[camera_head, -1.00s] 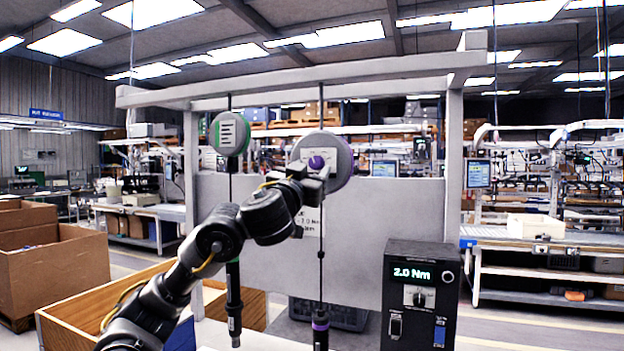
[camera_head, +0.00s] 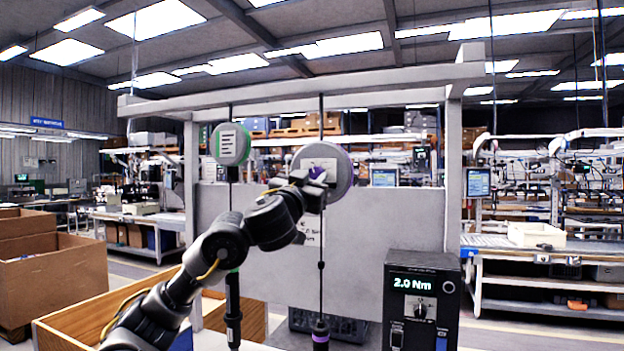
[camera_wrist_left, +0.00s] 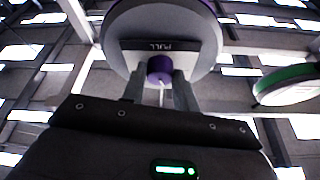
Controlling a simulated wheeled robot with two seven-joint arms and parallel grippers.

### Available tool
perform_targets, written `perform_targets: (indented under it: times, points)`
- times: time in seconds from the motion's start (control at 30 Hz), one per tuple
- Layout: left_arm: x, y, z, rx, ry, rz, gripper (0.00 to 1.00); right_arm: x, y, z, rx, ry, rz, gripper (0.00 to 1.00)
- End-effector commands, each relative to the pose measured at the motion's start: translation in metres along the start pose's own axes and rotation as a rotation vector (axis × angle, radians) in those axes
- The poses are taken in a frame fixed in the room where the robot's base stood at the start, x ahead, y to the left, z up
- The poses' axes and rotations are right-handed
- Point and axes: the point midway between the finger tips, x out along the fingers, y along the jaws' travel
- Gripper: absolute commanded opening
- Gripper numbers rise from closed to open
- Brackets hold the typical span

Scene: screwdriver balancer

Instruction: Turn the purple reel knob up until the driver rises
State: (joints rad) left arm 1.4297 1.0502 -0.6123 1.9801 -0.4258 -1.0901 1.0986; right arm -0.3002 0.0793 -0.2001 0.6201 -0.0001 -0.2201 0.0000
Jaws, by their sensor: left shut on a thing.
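The purple reel knob (camera_head: 317,173) sits at the middle of a grey round balancer reel (camera_head: 340,172) that hangs from the frame. My left gripper (camera_head: 314,180) is shut on the knob and partly covers it. In the left wrist view the purple knob (camera_wrist_left: 160,68) lies between the two fingers (camera_wrist_left: 161,88), below a dark "PULL" label on the reel (camera_wrist_left: 205,30). A cable runs down from the reel to the driver with a purple collar (camera_head: 320,338), which hangs upright low in the picture, its lower part cut off. My right gripper is not in view.
A green-rimmed reel (camera_head: 230,144) hangs to the left, with a second driver (camera_head: 233,310) below it. A black controller box (camera_head: 422,300) reading 2.0 Nm stands at the right. A wooden bin (camera_head: 75,325) is at lower left. A grey panel (camera_head: 390,230) is behind.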

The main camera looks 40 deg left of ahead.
Motion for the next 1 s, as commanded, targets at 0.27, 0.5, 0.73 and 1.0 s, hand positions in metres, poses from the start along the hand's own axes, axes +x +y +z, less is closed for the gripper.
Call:
perform_targets:
  times: [0.27,0.5,0.73,1.0]
  points:
    - [0.001,-0.003,-0.001,0.112,0.003,0.043,0.07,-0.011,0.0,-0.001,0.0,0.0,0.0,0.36]
    - [0.002,-0.005,-0.003,0.295,0.014,0.117,0.07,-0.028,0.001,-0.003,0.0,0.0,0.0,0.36]
    - [0.002,-0.008,-0.004,0.468,0.023,0.186,0.07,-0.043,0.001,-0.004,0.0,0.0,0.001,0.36]
    - [0.002,-0.008,-0.004,0.617,0.032,0.246,0.07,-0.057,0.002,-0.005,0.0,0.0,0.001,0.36]
